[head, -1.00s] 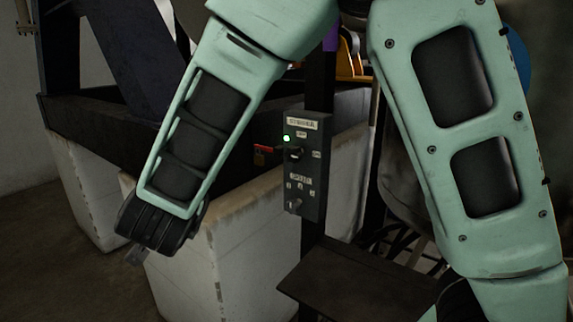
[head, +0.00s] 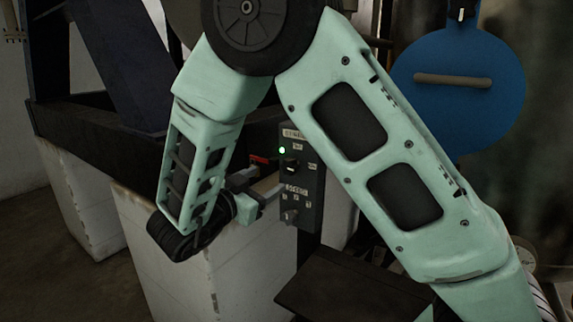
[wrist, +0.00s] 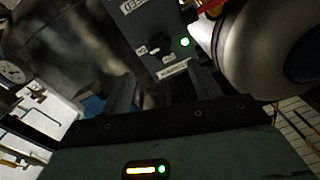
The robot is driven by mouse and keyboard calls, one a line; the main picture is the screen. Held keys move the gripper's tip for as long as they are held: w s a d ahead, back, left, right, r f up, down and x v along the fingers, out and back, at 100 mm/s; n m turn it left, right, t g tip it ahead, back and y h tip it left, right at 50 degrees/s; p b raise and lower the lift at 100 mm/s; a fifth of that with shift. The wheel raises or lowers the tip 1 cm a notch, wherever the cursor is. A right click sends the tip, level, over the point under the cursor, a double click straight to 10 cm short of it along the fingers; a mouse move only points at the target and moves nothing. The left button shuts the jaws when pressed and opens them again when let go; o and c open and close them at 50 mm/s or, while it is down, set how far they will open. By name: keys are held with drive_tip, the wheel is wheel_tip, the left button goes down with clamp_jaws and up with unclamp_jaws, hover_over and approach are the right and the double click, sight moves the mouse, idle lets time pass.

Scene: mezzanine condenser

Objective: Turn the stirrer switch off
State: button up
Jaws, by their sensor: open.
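The stirrer panel is a dark grey box (head: 315,190) on a post in the head view. It carries a top label, a lit green lamp (head: 282,150) and a black rotary switch (head: 291,167). A second label and a small knob (head: 289,216) sit lower down. My gripper (head: 266,184) is open and empty at the panel's left side, below the rotary switch. In the wrist view the panel appears inverted, with the switch (wrist: 158,43) and lamp (wrist: 184,42) beyond my open fingers (wrist: 164,84). I see no finger touching the switch; its pointer position is unclear.
A red tag or handle (head: 259,159) is left of the panel. A pale block (head: 170,260) stands below my gripper, and a dark plate (head: 345,290) juts out under the panel. A blue disc (head: 460,105) is at right. A pale rounded body (wrist: 250,55) is close in the wrist view.

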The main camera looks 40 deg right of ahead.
sight(288, 167)
drive_tip(key=p+x, duration=0.2)
drive_tip(key=x, duration=0.8)
drive_tip(key=c, duration=1)
